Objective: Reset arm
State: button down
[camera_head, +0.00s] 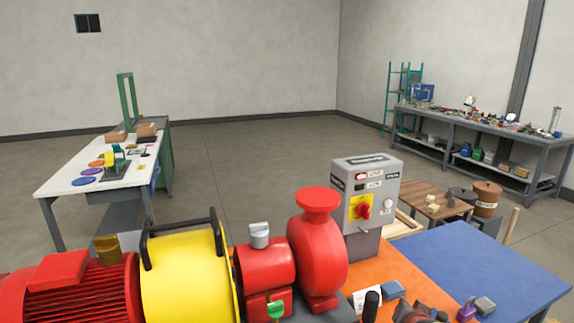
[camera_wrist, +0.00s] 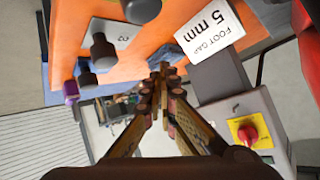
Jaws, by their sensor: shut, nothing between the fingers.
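My gripper (camera_wrist: 160,88) shows in the wrist view with its two brown fingers meeting at the tips, shut and empty. It points over the orange bench top (camera_wrist: 72,38), near a white card reading "FOOT GAP 5 mm" (camera_wrist: 212,38). The grey control box (camera_wrist: 265,115) with a red knob on a yellow plate lies right of the fingers.
The head view shows a red motor (camera_head: 75,285), yellow guard (camera_head: 185,275), red pump (camera_head: 317,250) and control box (camera_head: 385,180). A blue mat (camera_head: 490,265) is mostly clear. A white table (camera_head: 60,182) stands left, a grey workbench (camera_head: 470,125) back right. Open floor lies between.

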jog(key=s+a+r+n+g+y+p, duration=0.1)
jog(key=s+a+r+n+g, duration=0.2)
jog(key=s, duration=0.7)
jog(key=s+a+r+n+g+y+p, duration=0.1)
jog(key=s+a+r+g, duration=0.15)
jog(key=s+a, duration=0.45)
jog(key=s+a+r+n+g+y+p, duration=0.15)
jog(key=s+r, duration=0.25)
jog(key=s, duration=0.8)
notch_tip(320, 180, up, 6)
jog(key=s+a+n+t+p, duration=0.1)
jog(key=t, duration=0.1)
jog(key=shift+a+r+n+h, duration=0.15)
jog(key=shift+a+n+h, duration=0.2)
jog(key=c, duration=2.6)
grip_release()
